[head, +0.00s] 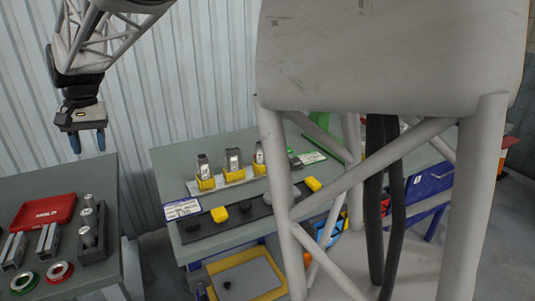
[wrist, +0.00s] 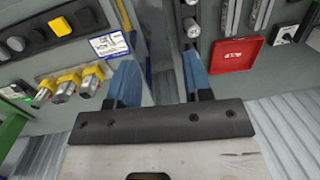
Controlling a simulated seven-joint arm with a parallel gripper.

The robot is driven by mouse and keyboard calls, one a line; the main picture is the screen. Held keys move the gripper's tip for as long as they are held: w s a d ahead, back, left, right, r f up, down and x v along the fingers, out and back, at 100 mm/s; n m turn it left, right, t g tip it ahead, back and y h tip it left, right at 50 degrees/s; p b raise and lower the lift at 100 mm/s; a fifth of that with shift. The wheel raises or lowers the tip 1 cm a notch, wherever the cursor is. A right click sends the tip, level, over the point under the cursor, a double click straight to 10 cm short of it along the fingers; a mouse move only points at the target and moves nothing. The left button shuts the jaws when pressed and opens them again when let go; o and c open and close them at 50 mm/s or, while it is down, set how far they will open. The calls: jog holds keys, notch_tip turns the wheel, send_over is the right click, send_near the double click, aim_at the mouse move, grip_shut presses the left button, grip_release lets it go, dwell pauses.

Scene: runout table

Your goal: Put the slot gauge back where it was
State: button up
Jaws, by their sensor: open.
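My gripper (head: 88,142) hangs at the upper left in the head view, open, with two blue fingers pointing down and nothing between them. In the wrist view the fingers (wrist: 160,65) are spread apart over the gap between two tables. I cannot tell for sure which piece is the slot gauge. Two grey slotted metal blocks (head: 48,238) lie on the left table; their ends also show in the wrist view (wrist: 230,16). Three metal pieces (head: 233,160) stand in yellow holders on a pale rail (head: 217,182) on the other table, below and right of my gripper.
The left table (head: 93,182) also bears a red tray (head: 44,211), a dark block (head: 95,248) with metal cylinders, and green and red rings (head: 59,272). A dark strip (head: 255,213) with yellow and dark knobs and a card (head: 183,209) lie in front of the rail.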

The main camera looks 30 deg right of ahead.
jog(key=s+d+f+t, duration=0.1)
jog(key=s+d+t, duration=0.1)
jog(key=s+d, duration=1.55)
jog(key=s+d+f, duration=0.3)
jog(key=s, duration=0.3)
jog(key=s+d+f+t, duration=0.1)
jog(key=s+d+f, duration=0.2)
jog(key=s, duration=0.3)
jog(key=s+d+f+h, duration=0.1)
jog(key=s+d+f, duration=0.2)
jog(key=s, duration=0.3)
jog(key=shift+s+d+f+t, duration=0.2)
jog(key=shift+d+f+t, duration=0.15)
jog(key=shift+d, duration=0.25)
